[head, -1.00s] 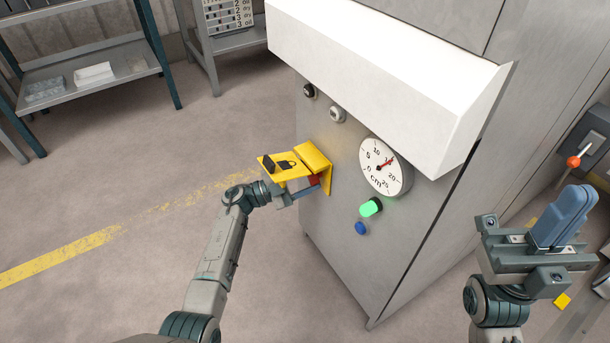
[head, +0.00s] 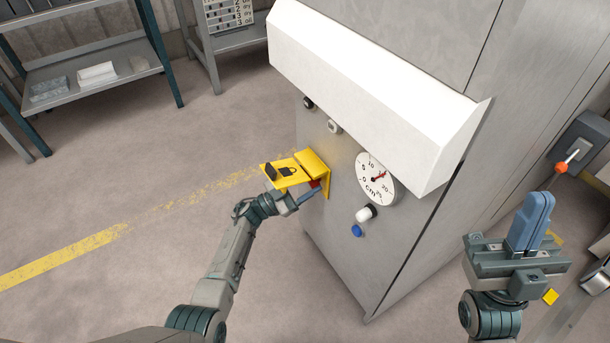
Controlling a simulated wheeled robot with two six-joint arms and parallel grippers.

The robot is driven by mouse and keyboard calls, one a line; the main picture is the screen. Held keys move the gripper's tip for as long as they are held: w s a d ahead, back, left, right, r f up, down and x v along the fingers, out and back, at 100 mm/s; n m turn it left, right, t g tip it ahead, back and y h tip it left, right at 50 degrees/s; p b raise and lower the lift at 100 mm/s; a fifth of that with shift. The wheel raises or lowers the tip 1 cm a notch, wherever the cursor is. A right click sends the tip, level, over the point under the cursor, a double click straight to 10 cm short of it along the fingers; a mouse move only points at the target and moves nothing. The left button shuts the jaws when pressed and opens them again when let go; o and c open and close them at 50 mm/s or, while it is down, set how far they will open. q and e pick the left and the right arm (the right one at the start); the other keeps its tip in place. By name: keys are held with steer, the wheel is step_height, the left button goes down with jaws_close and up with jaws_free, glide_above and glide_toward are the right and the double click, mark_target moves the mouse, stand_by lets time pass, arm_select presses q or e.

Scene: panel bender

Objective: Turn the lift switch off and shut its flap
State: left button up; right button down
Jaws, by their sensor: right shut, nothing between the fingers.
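The yellow flap (head: 290,171) with a black knob and padlock mark sticks out, open, from the yellow switch housing (head: 325,178) on the grey cabinet's front. A small part of the red switch (head: 315,184) shows beneath the flap; its position is mostly hidden. My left gripper (head: 313,193) is under the flap with its blue fingers close by the red switch. The flap and arm hide whether they touch and whether the fingers are apart. My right gripper (head: 534,207) is shut and empty, pointing up, right of the cabinet.
A round dial (head: 376,180) with a red needle, a white lamp (head: 365,213) and a blue button (head: 357,231) are right of the flap. A white hood (head: 375,90) juts out above.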

steer(key=w+f+m+g+h+p, duration=0.1)
steer(key=w+f+m+g+h, duration=0.2)
steer(key=f+h, duration=0.1)
steer(key=w+f+m+g+h+p, duration=0.1)
steer(key=w+f+m+g+h, duration=0.1)
steer(key=f+m+g+h, duration=0.1)
steer(key=w+f+m+g+h+p, duration=0.1)
steer(key=w+f+m+g+h, duration=0.1)
steer(key=f+h, duration=0.3)
steer(key=shift+w+d+f+m+g, duration=0.3)
steer(key=shift+w+f+m+g, duration=0.15)
steer(key=shift+w+f, duration=0.4)
arm_select(q)
steer(key=shift+f+n+t+y, duration=0.1)
steer(key=shift+n+t+y, duration=0.45)
steer(key=shift+n, duration=0.9)
steer(key=shift+n+t+y, duration=0.15)
steer(key=shift+n+t, duration=0.7)
steer(key=shift+n, duration=0.6)
arm_select(e)
steer(key=shift+s+f+g, duration=0.1)
steer(key=shift+f+g, duration=0.25)
steer(key=shift+f, duration=0.25)
arm_select(q)
steer(key=o, duration=0.7)
